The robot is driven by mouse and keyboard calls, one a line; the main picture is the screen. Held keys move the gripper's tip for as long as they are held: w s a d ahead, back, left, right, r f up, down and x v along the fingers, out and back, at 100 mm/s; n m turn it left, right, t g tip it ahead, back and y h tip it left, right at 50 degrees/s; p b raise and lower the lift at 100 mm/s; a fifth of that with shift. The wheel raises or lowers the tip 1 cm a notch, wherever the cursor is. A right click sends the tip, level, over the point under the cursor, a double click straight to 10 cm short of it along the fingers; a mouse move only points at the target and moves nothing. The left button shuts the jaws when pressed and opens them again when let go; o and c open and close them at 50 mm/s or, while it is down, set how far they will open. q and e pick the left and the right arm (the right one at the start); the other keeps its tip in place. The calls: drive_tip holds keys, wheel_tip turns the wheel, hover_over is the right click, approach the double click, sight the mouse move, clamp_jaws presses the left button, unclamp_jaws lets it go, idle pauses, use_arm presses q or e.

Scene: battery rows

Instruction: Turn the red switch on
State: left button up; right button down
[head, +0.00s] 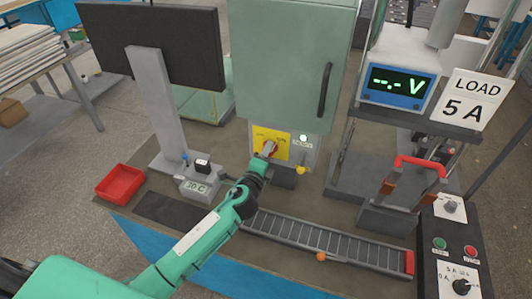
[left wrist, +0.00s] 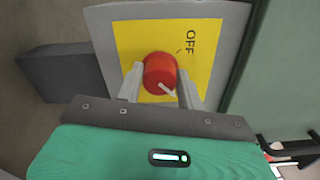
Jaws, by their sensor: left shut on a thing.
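The red switch (left wrist: 159,72) is a round red knob on a yellow plate (left wrist: 128,38). An "OFF" label shows on the plate right of the knob in the left wrist view. A pale arrow mark on the knob points to the lower right there. In the head view the plate (head: 283,138) sits low on the front of a green cabinet (head: 290,60), and the knob (head: 271,146) is partly hidden by my gripper. My left gripper (head: 266,153) is shut on the knob, one finger on each side. My right gripper is not in view.
A roller conveyor (head: 325,243) lies in front. A red bin (head: 120,184) is at left. A meter (head: 395,87) and a red-handled lever (head: 420,163) stand at right. A dark control box (head: 452,240) is at the right edge.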

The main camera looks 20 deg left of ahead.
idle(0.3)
use_arm(q)
drive_tip(key=o, duration=1)
drive_tip(key=shift+s, duration=0.1)
drive_tip(key=shift+s+a+b, duration=0.2)
drive_tip(key=shift+s+b, duration=1.3)
drive_tip(key=shift+s, duration=5.35)
